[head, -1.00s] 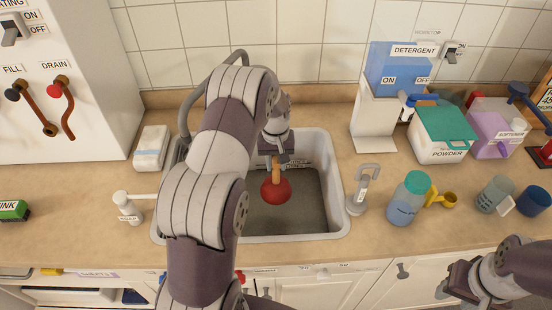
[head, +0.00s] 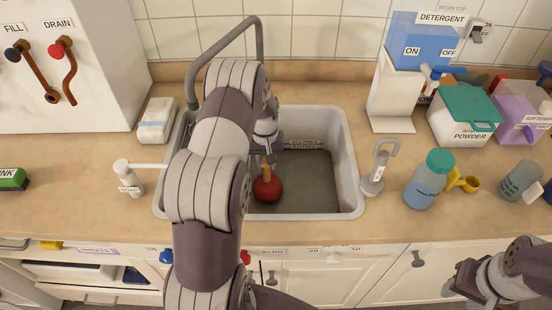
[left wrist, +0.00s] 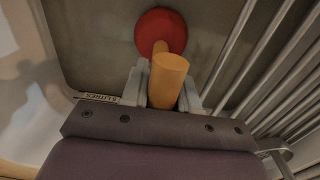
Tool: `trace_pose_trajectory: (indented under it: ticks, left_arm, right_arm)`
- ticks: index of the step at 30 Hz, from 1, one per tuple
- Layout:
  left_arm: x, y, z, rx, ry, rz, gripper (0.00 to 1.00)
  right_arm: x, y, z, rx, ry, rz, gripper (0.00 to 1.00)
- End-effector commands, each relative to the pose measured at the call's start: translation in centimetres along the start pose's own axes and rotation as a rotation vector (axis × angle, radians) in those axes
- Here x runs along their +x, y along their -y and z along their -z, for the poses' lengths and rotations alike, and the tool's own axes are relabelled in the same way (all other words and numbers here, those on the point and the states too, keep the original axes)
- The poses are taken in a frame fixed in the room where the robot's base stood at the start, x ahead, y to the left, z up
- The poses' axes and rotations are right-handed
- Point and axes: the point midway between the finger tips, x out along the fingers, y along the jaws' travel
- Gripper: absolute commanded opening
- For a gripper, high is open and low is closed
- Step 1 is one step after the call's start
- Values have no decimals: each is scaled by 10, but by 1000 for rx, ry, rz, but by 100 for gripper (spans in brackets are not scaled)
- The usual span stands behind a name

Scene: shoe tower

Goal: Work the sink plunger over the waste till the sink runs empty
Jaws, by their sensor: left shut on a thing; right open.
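The sink plunger has a red cup (head: 267,188) and a wooden handle (left wrist: 168,80). My left gripper (head: 268,158) is shut on the handle and holds the plunger cup-down inside the sink (head: 352,178). In the left wrist view the red cup (left wrist: 160,30) is beyond the handle, over the grey sink floor. I cannot tell whether the cup touches the floor. The waste is not visible; the cup or my arm may hide it. My right gripper (head: 460,285) is open and empty, low at the right in front of the cabinets.
A grey tap (head: 228,58) arches behind the sink. A grey-handled item (head: 376,172) and a teal-capped bottle (head: 429,180) stand to the right. Rack bars (left wrist: 270,75) run beside the plunger.

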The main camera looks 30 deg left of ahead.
Motion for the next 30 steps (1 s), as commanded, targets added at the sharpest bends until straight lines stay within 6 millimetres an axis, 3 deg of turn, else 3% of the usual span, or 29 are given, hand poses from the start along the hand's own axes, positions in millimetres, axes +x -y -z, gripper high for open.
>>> trace_pose_trajectory:
  ticks: [14, 30]
  left_arm:
    - [2, 3, 0, 0, 0, 0, 0]
    - [28, 4, 0, 0, 0, 0, 0]
  right_arm:
    - [1, 0, 0, 0, 0, 0, 43]
    - [18, 0, -2, 0, 0, 0, 43]
